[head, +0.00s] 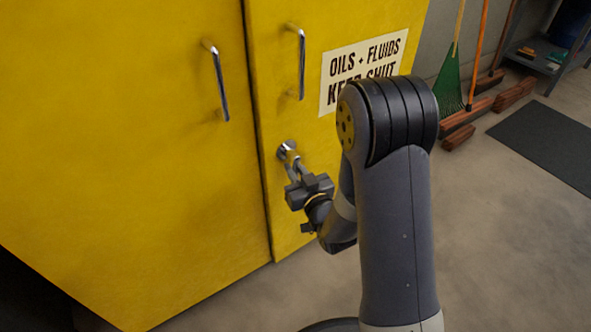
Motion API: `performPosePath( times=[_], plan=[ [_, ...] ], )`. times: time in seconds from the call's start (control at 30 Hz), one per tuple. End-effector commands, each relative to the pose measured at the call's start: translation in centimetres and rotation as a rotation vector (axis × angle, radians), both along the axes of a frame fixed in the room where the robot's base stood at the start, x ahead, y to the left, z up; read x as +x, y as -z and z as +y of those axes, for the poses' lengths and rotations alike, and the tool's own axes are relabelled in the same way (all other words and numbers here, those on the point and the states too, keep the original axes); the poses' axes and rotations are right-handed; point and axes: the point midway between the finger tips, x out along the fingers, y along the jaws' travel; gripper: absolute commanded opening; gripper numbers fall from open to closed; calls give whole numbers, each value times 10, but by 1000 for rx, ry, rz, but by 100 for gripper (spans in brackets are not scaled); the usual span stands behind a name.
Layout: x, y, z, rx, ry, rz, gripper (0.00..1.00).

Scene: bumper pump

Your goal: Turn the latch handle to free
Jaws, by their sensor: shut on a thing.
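The latch handle (287,149) is a small shiny metal piece on the right door of the yellow cabinet (130,170), low near the seam between the two doors. My gripper (291,167) is at the latch, with its fingers shut on the handle from the front right. The fingers cover part of the handle, so its exact angle is hard to tell. Both cabinet doors look closed.
Two vertical chrome pull handles, left (217,82) and right (299,62), stand out above the latch. A sign (362,70) is on the right door, partly behind my arm. Brooms (453,75), a dark mat (548,142) and open floor lie to the right.

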Motion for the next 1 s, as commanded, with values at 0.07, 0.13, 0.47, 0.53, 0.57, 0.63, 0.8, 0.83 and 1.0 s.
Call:
performPosePath(
  times=[0.07, 0.13, 0.47, 0.53, 0.57, 0.63, 0.8, 0.83, 1.0],
  plan=[
    [0, 0, 0, 0, -1, 0, 0],
    [0, 0, 0, 0, -1, 0, 0],
    [-1, 0, 2, 39, -1, 26, 0],
    [-2, 0, 3, 64, -1, 45, 0],
    [-2, 0, 4, 76, -1, 54, 0],
    [-3, 0, 5, 113, -1, 80, 0],
    [-6, -2, 10, 227, -3, 161, 0],
    [-7, -2, 11, 250, -3, 179, 0],
    [-11, -6, 16, 380, -4, 273, 0]
  ],
)
